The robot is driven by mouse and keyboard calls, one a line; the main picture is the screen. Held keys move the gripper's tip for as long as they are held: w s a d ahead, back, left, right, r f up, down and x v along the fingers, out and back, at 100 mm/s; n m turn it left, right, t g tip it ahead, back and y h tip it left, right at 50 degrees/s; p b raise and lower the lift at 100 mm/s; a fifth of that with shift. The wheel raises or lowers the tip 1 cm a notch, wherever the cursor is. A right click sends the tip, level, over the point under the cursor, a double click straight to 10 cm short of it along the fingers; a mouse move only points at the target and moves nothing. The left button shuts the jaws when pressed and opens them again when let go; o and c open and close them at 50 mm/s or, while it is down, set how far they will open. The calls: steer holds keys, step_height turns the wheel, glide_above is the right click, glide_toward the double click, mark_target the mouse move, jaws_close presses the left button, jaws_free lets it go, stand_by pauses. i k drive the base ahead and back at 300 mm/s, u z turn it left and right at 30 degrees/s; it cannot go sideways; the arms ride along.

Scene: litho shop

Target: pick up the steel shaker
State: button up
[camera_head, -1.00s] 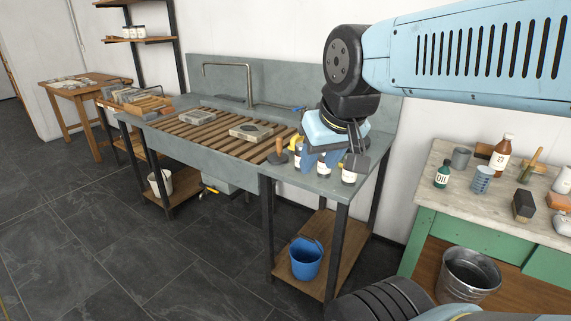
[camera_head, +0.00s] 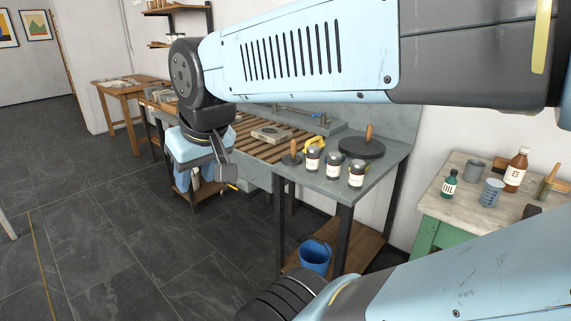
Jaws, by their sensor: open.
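Three small shakers with white labels and dark tops stand in a row on the grey side shelf of the sink: a left one (camera_head: 313,158), a middle one (camera_head: 333,166) and a right one (camera_head: 356,174). Their labels are too small to read, and I cannot tell which is the steel shaker. My gripper (camera_head: 210,176) points down at the left, in front of the sink's slatted area in the picture. It is open with nothing seen in it, well apart from the shakers. My wrist hides part of the sink.
A wooden-handled tool (camera_head: 291,158) and a yellow object (camera_head: 315,143) are beside the shakers. A dark round disc with a wooden handle (camera_head: 361,148) lies behind them. A blue bucket (camera_head: 315,257) is below. A right table (camera_head: 450,197) holds bottles and cups. Floor is clear at left.

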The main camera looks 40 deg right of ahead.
mark_target(334, 158)
steer(key=u, duration=0.25)
steer(key=i, duration=2.55)
steer(key=z, duration=2.55)
steer(key=i, duration=0.6)
steer(key=z, duration=0.25)
